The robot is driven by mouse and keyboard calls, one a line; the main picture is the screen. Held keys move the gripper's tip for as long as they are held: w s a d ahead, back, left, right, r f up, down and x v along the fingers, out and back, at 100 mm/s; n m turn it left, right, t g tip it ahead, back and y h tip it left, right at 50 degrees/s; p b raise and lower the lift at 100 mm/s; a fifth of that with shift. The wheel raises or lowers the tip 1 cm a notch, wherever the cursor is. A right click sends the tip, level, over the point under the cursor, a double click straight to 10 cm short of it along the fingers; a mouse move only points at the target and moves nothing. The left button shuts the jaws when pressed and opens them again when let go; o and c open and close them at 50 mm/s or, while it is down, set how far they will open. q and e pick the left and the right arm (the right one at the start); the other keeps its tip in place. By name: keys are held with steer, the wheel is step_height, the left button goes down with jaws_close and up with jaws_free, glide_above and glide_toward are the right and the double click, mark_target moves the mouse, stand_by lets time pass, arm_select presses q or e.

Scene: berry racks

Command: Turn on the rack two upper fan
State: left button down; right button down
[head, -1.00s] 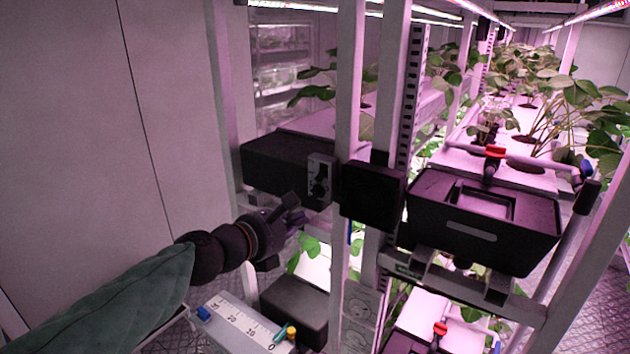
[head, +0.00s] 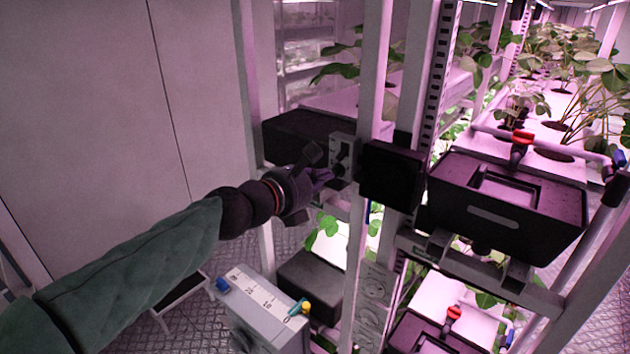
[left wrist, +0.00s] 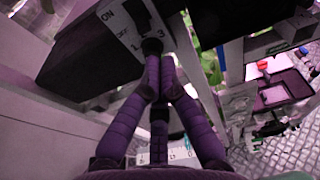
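A light grey switch panel (head: 343,152) with a dark switch and knob is on the rack post, beside a black square unit (head: 392,176) that looks like the fan. In the left wrist view the panel (left wrist: 118,22) shows the marks ON, OFF and numbers, with a dark round knob (left wrist: 152,46) low on it. My left gripper (head: 328,174) is at the panel's lower left. Its purple fingers (left wrist: 160,72) are drawn together, tips just under the knob; I cannot tell whether they touch it. My right gripper is not in view.
A long black box (head: 295,140) lies behind the panel. A black water tank (head: 505,205) with a red valve (head: 521,138) stands right of the fan. A grey box with a scale (head: 265,300) is below my left arm. White rack posts (head: 372,90) stand close by.

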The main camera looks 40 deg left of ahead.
mark_target(348, 158)
arm_select(q)
steer(key=x, duration=0.5)
steer(key=shift+w+f+b, duration=0.1)
steer(key=shift+w+b, duration=0.25)
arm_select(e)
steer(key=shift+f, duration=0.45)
